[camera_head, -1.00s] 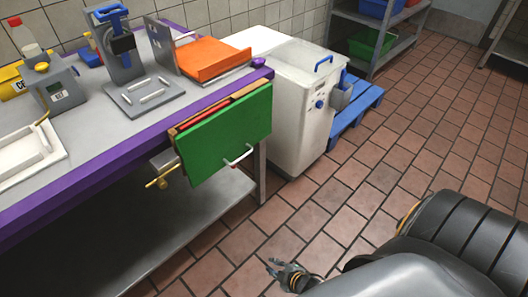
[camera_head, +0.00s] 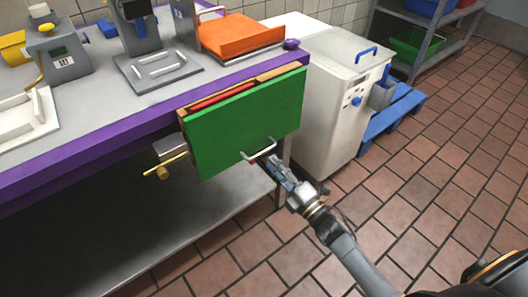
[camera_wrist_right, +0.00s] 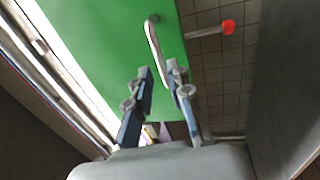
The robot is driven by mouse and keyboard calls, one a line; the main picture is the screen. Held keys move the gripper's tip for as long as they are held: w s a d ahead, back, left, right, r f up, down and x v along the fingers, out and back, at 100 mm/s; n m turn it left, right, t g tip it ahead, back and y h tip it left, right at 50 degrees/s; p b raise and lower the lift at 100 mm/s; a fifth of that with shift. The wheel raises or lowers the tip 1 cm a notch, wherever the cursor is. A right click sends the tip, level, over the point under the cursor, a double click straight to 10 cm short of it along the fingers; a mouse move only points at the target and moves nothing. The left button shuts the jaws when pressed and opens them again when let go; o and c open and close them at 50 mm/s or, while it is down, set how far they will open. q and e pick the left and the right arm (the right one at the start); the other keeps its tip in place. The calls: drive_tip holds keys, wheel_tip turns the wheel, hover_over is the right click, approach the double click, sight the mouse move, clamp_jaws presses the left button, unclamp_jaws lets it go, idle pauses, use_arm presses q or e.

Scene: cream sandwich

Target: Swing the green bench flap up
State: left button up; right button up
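My right gripper (camera_head: 270,163) is just below and beside the handle. In the wrist view its two fingers (camera_wrist_right: 160,72) are apart, with the handle ahead of the gap between the tips. I see no clear contact. The flap (camera_wrist_right: 100,50) fills the upper left there. My left gripper is not in view.
A brass-coloured rod on a bracket (camera_head: 166,170) sticks out left of the flap. A red-tipped rod (camera_wrist_right: 228,26) shows beyond the handle. The bench (camera_head: 90,140) carries an orange tray (camera_head: 240,35). A white machine (camera_head: 335,95) stands right of the flap. The tiled floor in front is clear.

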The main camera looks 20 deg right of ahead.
sight(263, 151)
drive_tip(key=x, duration=0.6)
drive_tip(key=shift+w+f, duration=0.1)
drive_tip(key=shift+c, duration=0.4)
clamp_jaws()
